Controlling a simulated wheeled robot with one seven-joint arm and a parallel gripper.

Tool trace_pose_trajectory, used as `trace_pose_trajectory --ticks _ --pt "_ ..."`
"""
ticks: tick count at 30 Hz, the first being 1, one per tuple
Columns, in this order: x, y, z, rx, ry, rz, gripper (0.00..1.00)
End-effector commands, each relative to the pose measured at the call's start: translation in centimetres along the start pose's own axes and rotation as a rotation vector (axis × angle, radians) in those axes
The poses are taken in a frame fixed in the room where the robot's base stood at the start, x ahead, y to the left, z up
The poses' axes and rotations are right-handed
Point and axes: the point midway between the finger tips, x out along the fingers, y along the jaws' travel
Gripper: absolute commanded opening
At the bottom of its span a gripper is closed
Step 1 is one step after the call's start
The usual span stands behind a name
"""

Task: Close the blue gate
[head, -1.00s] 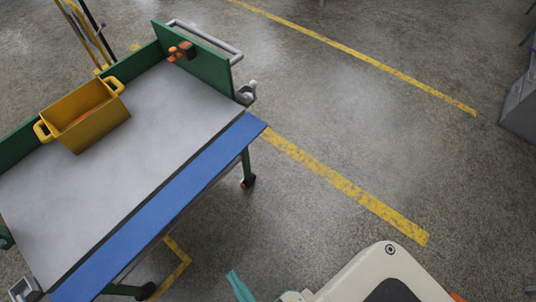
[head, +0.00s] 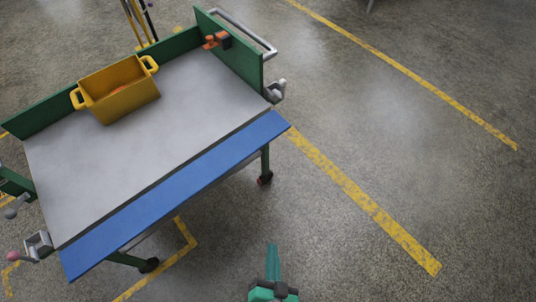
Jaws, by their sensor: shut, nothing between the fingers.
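The blue gate (head: 180,195) is a long flat panel along the near side of a green cart with a grey deck (head: 165,130). It hangs outward from the deck edge, folded down, with a dark gap along the deck. A grey latch with a pink knob (head: 34,247) is at its left end, and another grey latch (head: 274,91) is at its right end. My gripper (head: 272,250) is teal, at the bottom of the head view, shut and empty. It is apart from the gate, over the floor to its lower right.
A yellow bin (head: 120,97) with an orange item inside stands at the deck's back edge. An orange clamp-like thing (head: 215,40) is at the back right green wall. Yellow floor lines (head: 360,195) cross open floor to the right.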

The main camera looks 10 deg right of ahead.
Motion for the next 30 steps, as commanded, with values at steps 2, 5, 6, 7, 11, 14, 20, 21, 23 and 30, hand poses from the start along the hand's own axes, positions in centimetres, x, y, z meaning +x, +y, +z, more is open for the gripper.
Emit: trace_pose_trajectory --ticks 2,5,6,7,11,14,20,21,23,30 --pt "3.1 1.4 1.0 0.196 -0.032 0.031 0.00" --pt "6.5 2.8 2.2 0.449 -0.083 0.065 0.00" --pt "7.8 3.2 2.6 0.551 -0.102 0.075 0.00" --pt "8.9 3.5 2.8 0.626 -0.116 0.084 0.00" --pt "13.1 4.1 3.2 0.951 -0.184 0.109 0.00" --pt "16.3 4.0 2.8 1.196 -0.243 0.121 0.00" --pt "21.7 2.8 -0.1 1.656 -0.396 0.127 0.00" --pt "22.6 2.5 -0.9 1.740 -0.433 0.127 0.00" --pt "23.8 1.8 -2.4 1.856 -0.492 0.125 0.00" --pt "26.0 -0.2 -7.7 2.163 -0.707 0.131 0.00"
